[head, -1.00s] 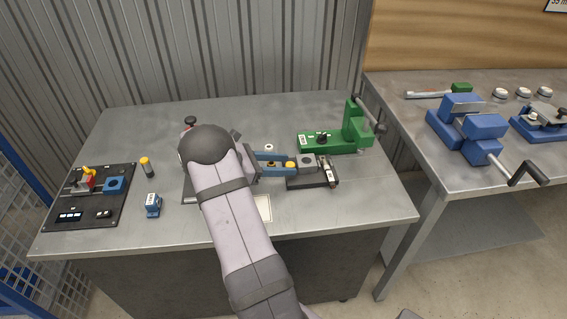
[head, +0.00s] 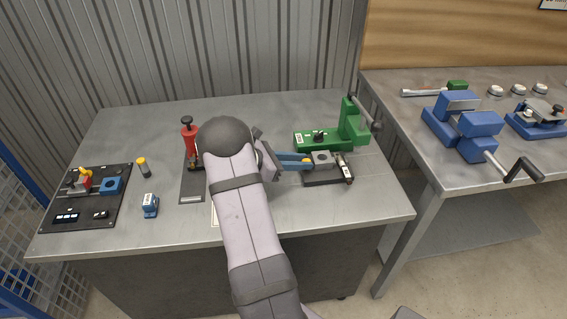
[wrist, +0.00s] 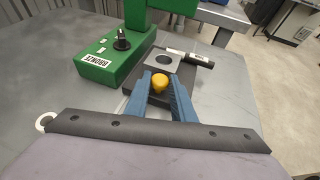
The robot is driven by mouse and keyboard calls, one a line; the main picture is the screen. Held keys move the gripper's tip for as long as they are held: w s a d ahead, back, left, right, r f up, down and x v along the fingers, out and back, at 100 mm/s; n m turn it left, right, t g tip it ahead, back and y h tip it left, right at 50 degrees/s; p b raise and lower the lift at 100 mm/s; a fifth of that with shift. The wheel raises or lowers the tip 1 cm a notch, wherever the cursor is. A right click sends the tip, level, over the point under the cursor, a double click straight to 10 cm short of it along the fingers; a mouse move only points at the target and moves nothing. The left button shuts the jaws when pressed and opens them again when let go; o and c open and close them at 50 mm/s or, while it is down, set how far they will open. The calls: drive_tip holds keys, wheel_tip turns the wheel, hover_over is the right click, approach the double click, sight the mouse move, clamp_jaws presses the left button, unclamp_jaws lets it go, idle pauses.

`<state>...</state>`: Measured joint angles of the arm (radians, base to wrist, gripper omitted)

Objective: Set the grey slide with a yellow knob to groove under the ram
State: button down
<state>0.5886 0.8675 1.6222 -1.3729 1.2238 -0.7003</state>
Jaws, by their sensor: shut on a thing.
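The grey slide (head: 321,158) is a block with a round hole in its top, and it also shows in the wrist view (wrist: 163,64). Its yellow knob (wrist: 160,82) is on the side towards me. My gripper (wrist: 161,88) has blue fingers shut on the knob, one on each side; in the head view the gripper (head: 300,161) reaches in from the left. The slide is at a dark base (head: 320,181) with a white-and-black cylinder (head: 346,168) at its right end. I cannot make out a groove or which part is the ram.
A green press marked BRONZE (head: 318,142) stands just behind the slide. A red press (head: 189,138) on a dark plate stands left of my arm. A blue block (head: 150,205), a yellow-topped cylinder (head: 143,167) and a black panel (head: 82,200) lie farther left. Bare table lies front right.

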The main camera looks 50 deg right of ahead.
sight(316, 161)
drive_tip(key=s+d, duration=0.3)
drive_tip(key=shift+s+d, duration=0.3)
drive_tip(key=c, duration=1.5)
unclamp_jaws()
drive_tip(key=shift+w+a, duration=0.1)
drive_tip(key=b+v, duration=0.1)
drive_tip(key=v, duration=0.4)
drive_tip(key=shift+w+a+r, duration=0.15)
drive_tip(key=shift+w+a, duration=0.05)
drive_tip(key=shift+a, duration=0.1)
drive_tip(key=shift+w+a+r+b, duration=0.3)
drive_tip(key=shift+a+b, duration=0.05)
drive_tip(key=shift+a, duration=0.25)
